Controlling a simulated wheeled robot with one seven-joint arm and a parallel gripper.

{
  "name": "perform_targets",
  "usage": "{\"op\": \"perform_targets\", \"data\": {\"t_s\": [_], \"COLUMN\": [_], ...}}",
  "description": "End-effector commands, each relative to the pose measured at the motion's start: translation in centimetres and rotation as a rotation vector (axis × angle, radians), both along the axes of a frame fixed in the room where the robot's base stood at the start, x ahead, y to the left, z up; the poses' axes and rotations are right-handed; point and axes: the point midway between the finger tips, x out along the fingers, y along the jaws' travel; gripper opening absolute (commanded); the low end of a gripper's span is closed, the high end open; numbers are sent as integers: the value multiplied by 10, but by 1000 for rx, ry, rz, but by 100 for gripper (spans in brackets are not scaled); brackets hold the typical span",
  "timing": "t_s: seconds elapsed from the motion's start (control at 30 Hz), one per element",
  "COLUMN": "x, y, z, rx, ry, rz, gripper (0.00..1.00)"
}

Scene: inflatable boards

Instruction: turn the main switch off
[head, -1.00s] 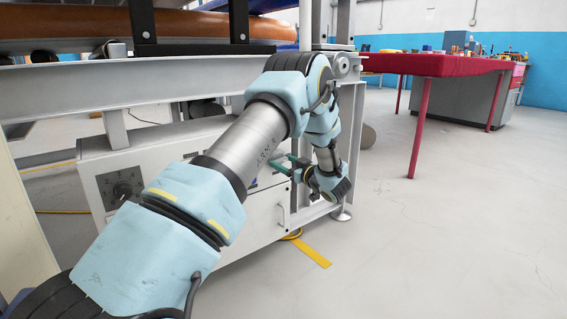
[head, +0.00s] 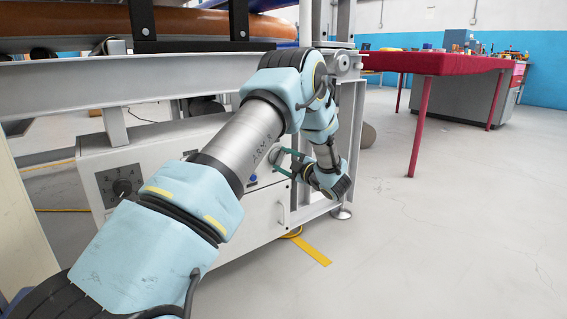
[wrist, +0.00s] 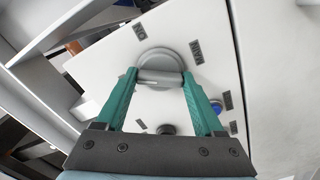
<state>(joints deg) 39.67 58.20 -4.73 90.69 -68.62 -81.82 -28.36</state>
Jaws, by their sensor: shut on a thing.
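The main switch (wrist: 160,60) is a round grey disc with a raised bar handle on a white panel. In the wrist view, my gripper (wrist: 159,78) has its two green fingers at the two ends of that bar, shut on it. The bar lies across the picture from finger to finger. The label MAIN (wrist: 196,52) is printed beside the disc, and an ON label (wrist: 139,31) is above it. In the head view, the switch (head: 275,157) shows as a pale disc at the fingertips of my gripper (head: 283,160), partly hidden by my arm.
A black knob (wrist: 166,129) sits below the switch in the wrist view. Metal frame posts stand close by. A red-topped table (head: 430,64) is to the right; the floor between is open.

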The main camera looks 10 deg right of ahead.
Motion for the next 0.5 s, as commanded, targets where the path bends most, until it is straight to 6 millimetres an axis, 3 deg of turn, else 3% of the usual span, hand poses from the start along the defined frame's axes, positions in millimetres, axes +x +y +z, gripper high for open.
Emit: {"op": "perform_targets", "data": {"t_s": [0.5], "x": [-1], "y": [-1], "z": [-3], "rx": [-377], "ry": [-175], "rz": [0], "gripper": [14]}}
